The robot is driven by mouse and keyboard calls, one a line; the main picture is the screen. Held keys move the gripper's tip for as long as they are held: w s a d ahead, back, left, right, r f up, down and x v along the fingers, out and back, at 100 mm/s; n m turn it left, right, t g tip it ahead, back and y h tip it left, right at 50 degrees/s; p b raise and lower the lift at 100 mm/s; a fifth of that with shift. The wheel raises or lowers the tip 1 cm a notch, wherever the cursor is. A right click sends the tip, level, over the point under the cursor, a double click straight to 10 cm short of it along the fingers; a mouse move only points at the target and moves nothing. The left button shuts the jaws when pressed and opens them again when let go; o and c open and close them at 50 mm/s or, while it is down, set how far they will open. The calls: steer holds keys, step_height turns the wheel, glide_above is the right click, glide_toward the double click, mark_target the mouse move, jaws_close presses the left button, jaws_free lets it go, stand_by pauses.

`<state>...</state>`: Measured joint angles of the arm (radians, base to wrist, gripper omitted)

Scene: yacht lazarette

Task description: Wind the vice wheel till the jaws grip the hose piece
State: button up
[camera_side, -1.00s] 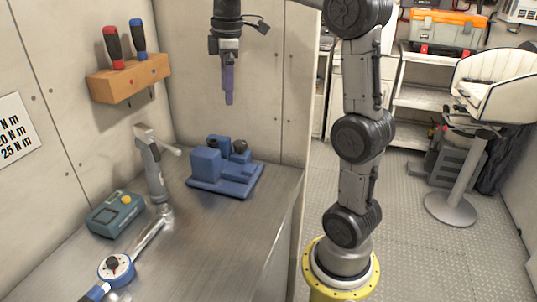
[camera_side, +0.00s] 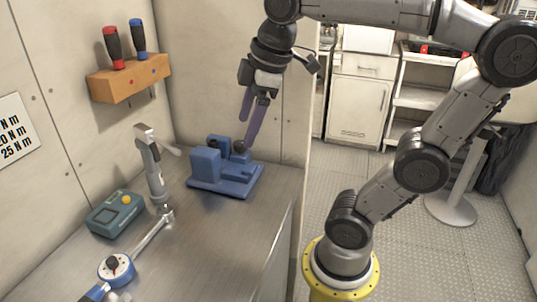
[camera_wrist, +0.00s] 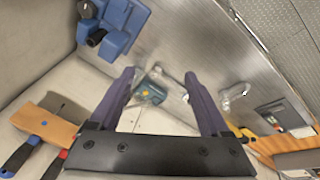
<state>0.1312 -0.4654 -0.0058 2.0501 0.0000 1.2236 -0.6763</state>
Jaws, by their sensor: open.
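The blue vice (camera_side: 222,180) stands on the metal bench against the back wall; it also shows at the upper left of the wrist view (camera_wrist: 118,30). A dark round part (camera_side: 240,146) sits on its far right side, and a dark cylinder (camera_wrist: 96,38) shows on it in the wrist view. I cannot tell which is the wheel or the hose piece.
On the metal bench (camera_side: 235,235) are a teal box (camera_side: 115,213), a grey stand-like tool (camera_side: 153,175) and a blue-ended wrench (camera_side: 117,268). A wooden rack (camera_side: 128,80) with red and blue screwdrivers is on the wall. The bench front right is clear.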

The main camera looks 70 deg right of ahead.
steer(key=s+a+f+m+t, duration=0.1)
steer(key=s+a+f+m, duration=0.1)
steer(key=s+f, duration=0.3)
steer(key=shift+a, duration=0.3)
steer(key=shift+f, duration=0.1)
steer(key=w+d+r+n+g+h, duration=0.1)
steer(key=w+d+r+n+g, duration=0.1)
steer(key=w+d+r+n, duration=0.35)
steer(key=m+g+h, duration=0.1)
steer(key=g+h, duration=0.1)
steer(key=g, duration=0.4)
glide_above(240, 142)
steer(key=w+a, duration=0.4)
step_height(240, 142, down, 5)
steer(key=x, duration=1.3)
steer(key=shift+a+f, duration=0.2)
steer(key=shift+f, duration=0.15)
